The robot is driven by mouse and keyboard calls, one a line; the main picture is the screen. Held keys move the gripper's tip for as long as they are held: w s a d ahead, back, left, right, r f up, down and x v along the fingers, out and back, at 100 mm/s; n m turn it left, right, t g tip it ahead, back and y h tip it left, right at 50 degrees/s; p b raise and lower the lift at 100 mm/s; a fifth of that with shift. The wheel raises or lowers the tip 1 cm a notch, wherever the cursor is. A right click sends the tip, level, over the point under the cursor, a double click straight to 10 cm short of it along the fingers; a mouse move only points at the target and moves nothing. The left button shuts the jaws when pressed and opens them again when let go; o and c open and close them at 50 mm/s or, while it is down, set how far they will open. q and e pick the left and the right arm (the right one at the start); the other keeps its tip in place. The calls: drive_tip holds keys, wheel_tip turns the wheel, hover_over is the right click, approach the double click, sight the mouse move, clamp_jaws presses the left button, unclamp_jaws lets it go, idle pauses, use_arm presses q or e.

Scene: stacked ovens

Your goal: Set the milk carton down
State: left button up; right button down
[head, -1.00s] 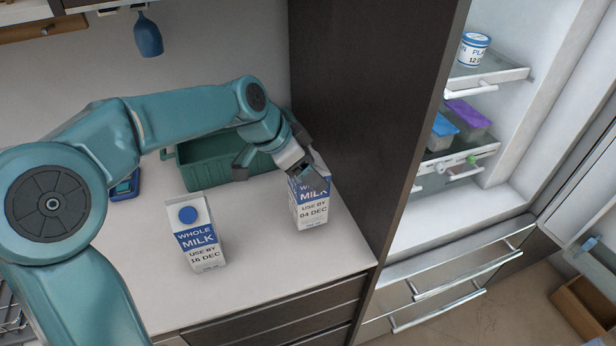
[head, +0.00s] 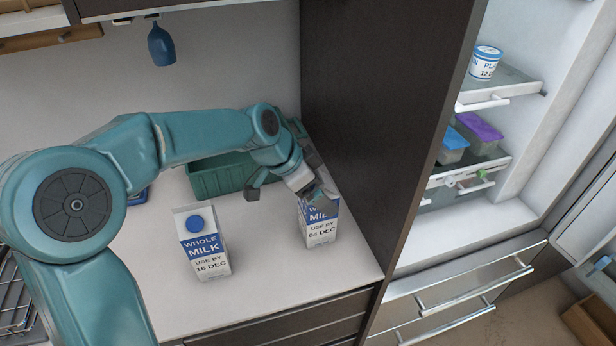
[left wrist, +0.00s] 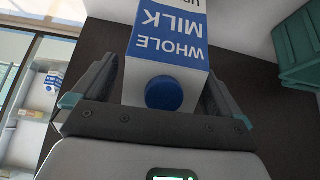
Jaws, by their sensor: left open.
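The milk carton marked 04 DEC (head: 321,229) stands upright on the counter beside the dark fridge side panel. My left gripper (head: 287,188) is open around its upper part, one finger on either side, and hides part of its top. In the left wrist view the carton (left wrist: 172,45) is between the spread fingers of the gripper (left wrist: 160,95), with its blue cap towards the camera. Whether a finger touches it I cannot tell. A second milk carton marked 16 DEC (head: 204,247) stands upright to the left, clear of the gripper. My right gripper is not in view.
A green crate (head: 222,177) stands behind the cartons. The dark panel (head: 385,110) closes off the right side of the counter (head: 275,281). Beyond it is the open fridge, with tubs (head: 478,128) on a shelf.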

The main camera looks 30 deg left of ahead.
use_arm(q)
drive_tip(key=v, duration=1.1)
drive_tip(key=shift+r, duration=0.35)
drive_tip(key=shift+a+f, duration=0.1)
drive_tip(key=shift+a, duration=0.05)
